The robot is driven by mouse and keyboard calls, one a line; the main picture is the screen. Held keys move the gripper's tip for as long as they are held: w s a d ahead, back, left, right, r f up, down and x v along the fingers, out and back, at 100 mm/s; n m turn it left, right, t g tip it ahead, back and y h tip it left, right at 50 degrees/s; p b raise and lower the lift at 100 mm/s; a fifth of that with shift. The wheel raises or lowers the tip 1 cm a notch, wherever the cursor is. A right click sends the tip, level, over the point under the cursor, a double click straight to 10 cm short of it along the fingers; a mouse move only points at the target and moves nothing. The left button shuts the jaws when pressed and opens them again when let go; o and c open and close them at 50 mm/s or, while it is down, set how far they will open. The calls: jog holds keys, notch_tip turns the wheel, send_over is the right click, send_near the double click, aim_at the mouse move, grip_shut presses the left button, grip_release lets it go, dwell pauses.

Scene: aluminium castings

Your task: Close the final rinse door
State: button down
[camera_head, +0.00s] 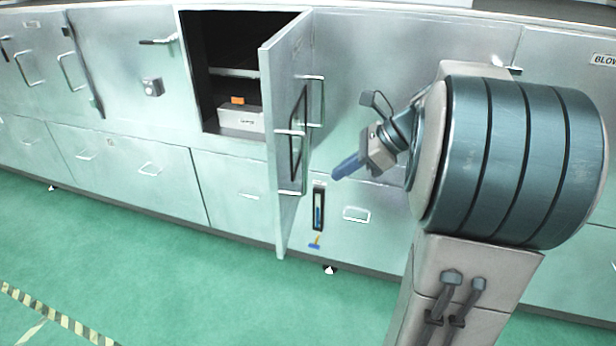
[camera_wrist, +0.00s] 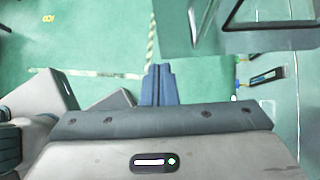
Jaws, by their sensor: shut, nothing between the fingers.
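The door (camera_head: 282,150) is a pale metal panel, hinged at the right side of a dark opening (camera_head: 225,60) in the long cabinet. It stands swung well out from the cabinet front. Its handle side faces right, with a dark-framed handle (camera_head: 299,135). No label reading final rinse is legible. My gripper (camera_head: 340,170) has blue fingers, shut and empty, to the right of the door and apart from it. In the wrist view the closed fingers (camera_wrist: 159,84) point ahead, and part of a metal panel with a dark bar (camera_wrist: 270,30) shows at upper right.
Inside the opening are a shelf and a light box (camera_head: 240,117) with an orange item (camera_head: 238,100). Drawers with handles line the lower cabinet (camera_head: 150,168). A gauge-like slot (camera_head: 319,208) is below the gripper. The green floor (camera_head: 190,270) is clear, with a striped line at left.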

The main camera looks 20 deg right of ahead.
aim_at(279, 199)
jog(key=shift+w+a+r+p+x, duration=0.15)
jog(key=shift+a+r+x, duration=0.2)
jog(key=shift+x, duration=1.7)
jog(key=shift+w+a+r+p+x, duration=0.2)
jog(key=shift+a+r+x, duration=0.15)
jog(key=shift+x, duration=1.75)
jog(key=shift+w+a+r+p+x, duration=0.15)
jog(key=shift+a+r+x, duration=0.15)
jog(key=shift+x, duration=1.75)
jog(key=shift+r, duration=0.1)
